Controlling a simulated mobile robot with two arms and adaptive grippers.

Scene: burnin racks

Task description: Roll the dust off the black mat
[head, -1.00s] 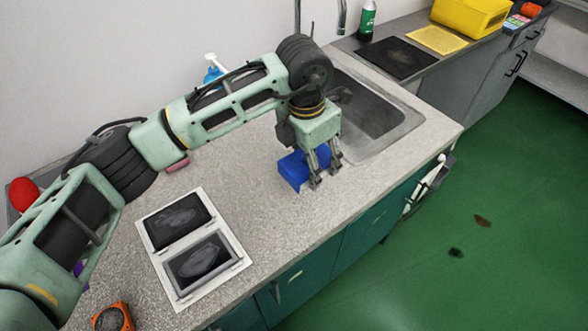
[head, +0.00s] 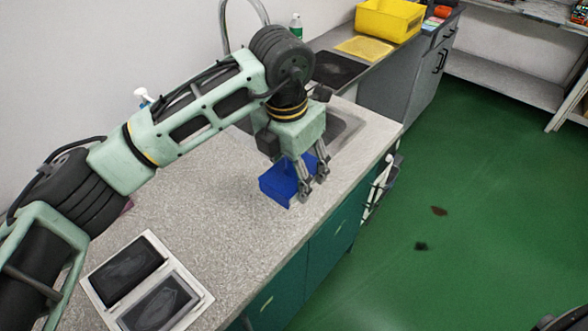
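A flat black mat (head: 340,69) lies on the grey counter at the back, in front of a yellow mat. My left gripper (head: 312,184) points down over the pale counter beside the sink. Its two fingers are apart, in front of a blue box-like object (head: 277,188). Whether they grip it or anything else is not clear. No dust roller can be made out. My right gripper is not in view.
A white board (head: 198,297) with two dark panels lies at the front left. The sink (head: 346,128) is just beyond the gripper. Green floor is open at right.

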